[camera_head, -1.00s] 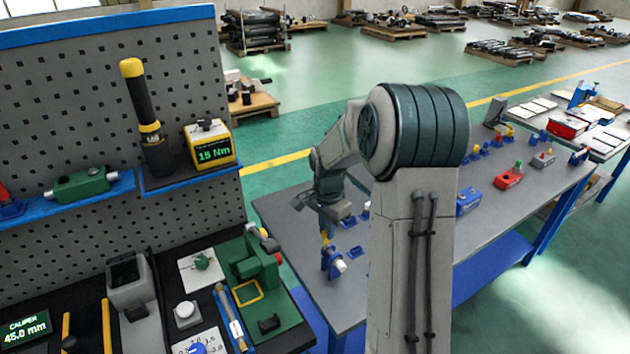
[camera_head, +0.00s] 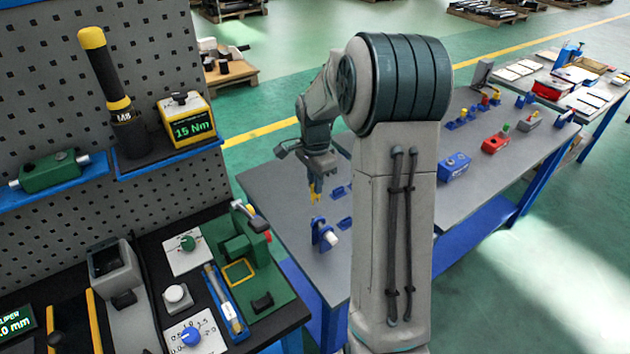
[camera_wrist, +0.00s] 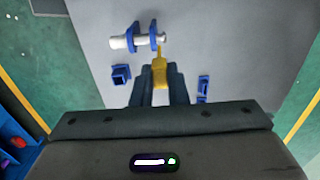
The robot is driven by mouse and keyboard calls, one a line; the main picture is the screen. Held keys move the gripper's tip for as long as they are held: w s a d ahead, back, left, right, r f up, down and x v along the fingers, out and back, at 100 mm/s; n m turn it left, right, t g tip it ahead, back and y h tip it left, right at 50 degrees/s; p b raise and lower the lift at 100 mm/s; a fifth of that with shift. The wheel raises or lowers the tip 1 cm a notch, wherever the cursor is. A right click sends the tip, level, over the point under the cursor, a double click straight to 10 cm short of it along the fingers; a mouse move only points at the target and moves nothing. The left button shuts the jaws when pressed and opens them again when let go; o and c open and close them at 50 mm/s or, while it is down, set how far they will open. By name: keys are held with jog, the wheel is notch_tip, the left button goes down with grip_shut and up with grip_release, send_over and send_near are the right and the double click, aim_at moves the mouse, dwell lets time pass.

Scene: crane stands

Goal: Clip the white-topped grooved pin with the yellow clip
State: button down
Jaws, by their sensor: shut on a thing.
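The yellow clip (camera_wrist: 160,72) is held between the two fingers of my gripper (camera_wrist: 160,88) in the wrist view. In the head view my gripper (camera_head: 315,190) points down over the grey table, with the yellow clip (camera_head: 315,198) at its tips. The white-topped pin (camera_wrist: 120,42) lies level in a blue stand (camera_wrist: 153,36) with two uprights. In the head view the pin's white end (camera_head: 331,239) sticks out of the blue stand (camera_head: 320,231), below the clip. The clip's tip shows close to the pin's right end in the wrist view; whether they touch is unclear. The groove is not discernible.
A small blue holder (camera_wrist: 121,74) stands left of my fingers, and another blue piece (camera_wrist: 203,87) stands right. Blue (camera_head: 454,166) and red (camera_head: 494,143) boxes stand farther along the table. A green fixture (camera_head: 245,260) occupies the nearer bench at left.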

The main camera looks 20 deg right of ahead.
aim_at(315, 196)
jog(key=shift+f+b, duration=1.7)
jog(key=shift+f, duration=0.7)
jog(key=shift+f+b, duration=1.45)
jog(key=shift+f, duration=0.4)
jog(key=c, duration=1.3)
grip_release()
jog(key=shift+c, duration=0.2)
jog(key=shift+r, duration=0.1)
jog(key=shift+r+p, duration=1.75)
jog(key=shift+r, duration=0.75)
